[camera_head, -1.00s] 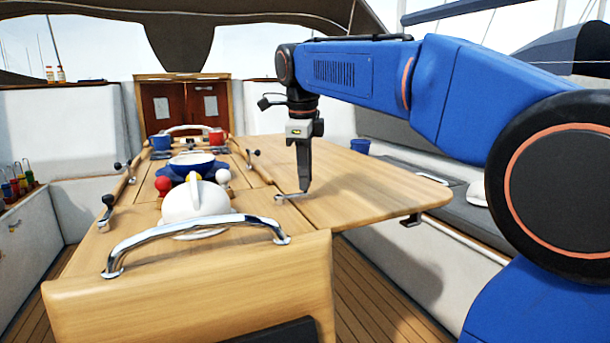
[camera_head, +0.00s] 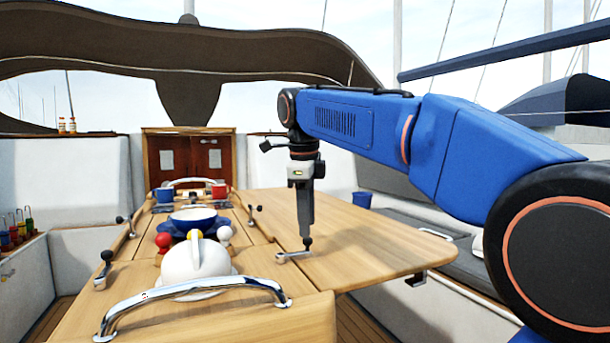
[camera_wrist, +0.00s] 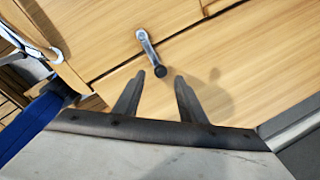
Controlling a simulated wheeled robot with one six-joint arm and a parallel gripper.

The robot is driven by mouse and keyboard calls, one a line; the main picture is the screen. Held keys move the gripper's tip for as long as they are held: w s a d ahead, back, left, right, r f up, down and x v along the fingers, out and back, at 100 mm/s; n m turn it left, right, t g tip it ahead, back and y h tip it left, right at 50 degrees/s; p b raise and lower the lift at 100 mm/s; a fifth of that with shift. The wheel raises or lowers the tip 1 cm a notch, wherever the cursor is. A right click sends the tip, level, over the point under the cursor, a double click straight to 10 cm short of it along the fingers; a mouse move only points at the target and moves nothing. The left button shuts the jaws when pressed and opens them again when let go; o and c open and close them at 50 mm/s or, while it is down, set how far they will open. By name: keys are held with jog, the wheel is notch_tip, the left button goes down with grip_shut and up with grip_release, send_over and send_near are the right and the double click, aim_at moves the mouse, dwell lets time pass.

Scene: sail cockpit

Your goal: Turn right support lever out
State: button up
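The right support lever is a small silver arm (camera_head: 293,256) with a black knob, lying on the wooden table at the seam beside the right leaf. In the wrist view the lever (camera_wrist: 148,48) points toward my gripper, its black knob (camera_wrist: 160,71) at the near end. My gripper (camera_wrist: 159,79) is open and empty, with one finger on each side of the line to the knob. In the head view my gripper (camera_head: 307,234) points down right above the knob. I cannot tell whether it touches it.
The right table leaf (camera_head: 370,245) is raised level. A chrome handrail (camera_head: 195,287) and a white teapot-like object (camera_head: 195,262) stand near the lever on the left. Another black-knobbed lever (camera_head: 104,268) is at the left edge.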

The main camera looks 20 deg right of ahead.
notch_tip(320, 180, up, 13)
jog(key=s+a, duration=0.1)
jog(key=s, duration=0.1)
jog(key=shift+a+r, duration=0.15)
jog(key=shift+a, duration=0.1)
jog(key=shift+s, duration=0.1)
